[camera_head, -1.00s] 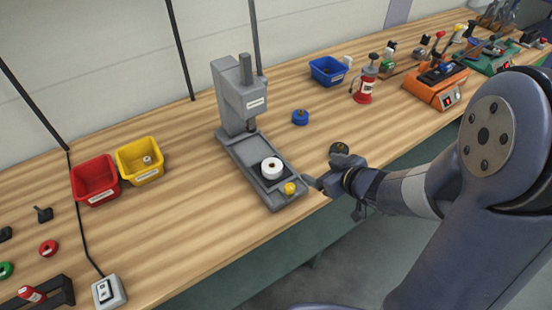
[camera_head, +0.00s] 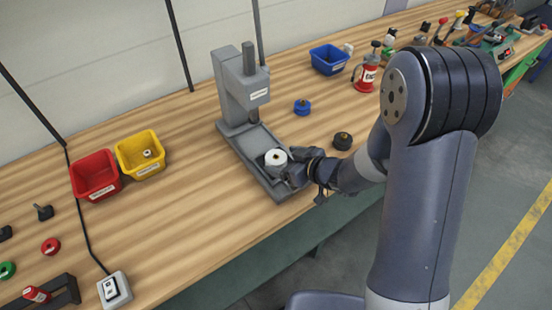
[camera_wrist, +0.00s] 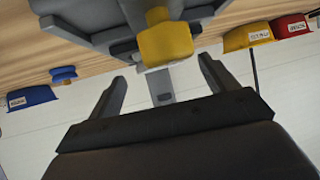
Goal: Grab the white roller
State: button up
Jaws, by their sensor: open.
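The white roller (camera_head: 275,158) is a short white cylinder with a dark centre hole. It sits upright on the base plate of the grey press (camera_head: 243,144), near its front end. My gripper (camera_head: 291,168) is at the roller's right side, very close to it; I cannot tell whether they touch. In the wrist view my gripper (camera_wrist: 162,72) is open, its two fingers spread with nothing clearly between them. I cannot make out the roller in the wrist view.
A blue spool (camera_head: 302,107) and a black spool (camera_head: 343,141) stand right of the press. Red (camera_head: 97,190) and yellow (camera_head: 126,172) bins stand to the left, a blue bin (camera_head: 318,65) at the back. The press column rises behind the roller. Bare wood lies left of the press.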

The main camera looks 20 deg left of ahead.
aim_at(276, 160)
jog(key=shift+x, duration=1.2)
jog(key=shift+c, duration=0.3)
jog(key=shift+r, duration=0.1)
jog(key=c, duration=1.5)
